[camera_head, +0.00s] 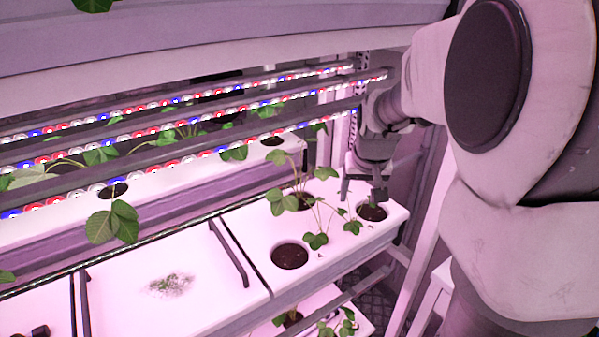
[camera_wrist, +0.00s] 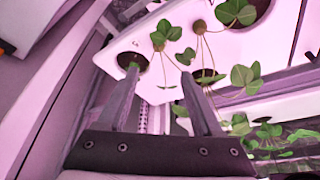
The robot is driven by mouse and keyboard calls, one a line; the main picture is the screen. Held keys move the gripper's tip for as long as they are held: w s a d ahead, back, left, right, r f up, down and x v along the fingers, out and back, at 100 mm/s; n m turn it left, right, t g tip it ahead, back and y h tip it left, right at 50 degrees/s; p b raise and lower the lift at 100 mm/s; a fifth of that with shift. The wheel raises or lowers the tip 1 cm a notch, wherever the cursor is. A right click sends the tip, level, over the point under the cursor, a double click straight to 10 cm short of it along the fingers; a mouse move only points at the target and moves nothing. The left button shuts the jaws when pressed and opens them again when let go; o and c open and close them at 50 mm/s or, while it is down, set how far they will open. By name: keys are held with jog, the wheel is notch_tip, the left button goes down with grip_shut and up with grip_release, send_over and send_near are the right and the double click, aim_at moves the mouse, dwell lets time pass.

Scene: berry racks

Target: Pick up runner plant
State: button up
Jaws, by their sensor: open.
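A leafy strawberry plant (camera_head: 302,198) grows from a dark round hole in the white trough, with thin stems and several three-lobed leaves hanging over the trough. In the wrist view, its leaves (camera_wrist: 166,32) and stems lie beyond my fingers. I cannot tell which part is the runner plant. My gripper (camera_head: 361,193) points down over the right end of the trough, close to the right-hand soil hole (camera_head: 372,212). In the wrist view my gripper (camera_wrist: 160,78) is open, with nothing held between its fingers. A small green bit shows at the soil hole (camera_wrist: 126,62) by the left finger.
An empty soil-filled hole (camera_head: 290,256) lies nearer in the same white trough (camera_head: 335,250). Light bars (camera_head: 150,118) with red, white and blue lamps run above the rear trough (camera_head: 60,217). More plants (camera_head: 345,325) show on a lower level. A pale rack post stands right of the trough.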

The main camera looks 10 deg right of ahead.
send_over(353, 223)
jog(key=s, duration=0.2)
jog(key=f, duration=0.6)
jog(key=shift+w+a+f, duration=0.2)
jog(key=shift+w+a, duration=0.05)
jog(key=shift+a, duration=0.1)
jog(key=x, duration=0.4)
jog(key=shift+s+f, duration=0.3)
jog(key=shift+s, duration=0.05)
jog(key=shift+w+d+f, duration=0.1)
jog(key=shift+w+f, duration=0.15)
jog(key=shift+f, duration=0.15)
grip_shut()
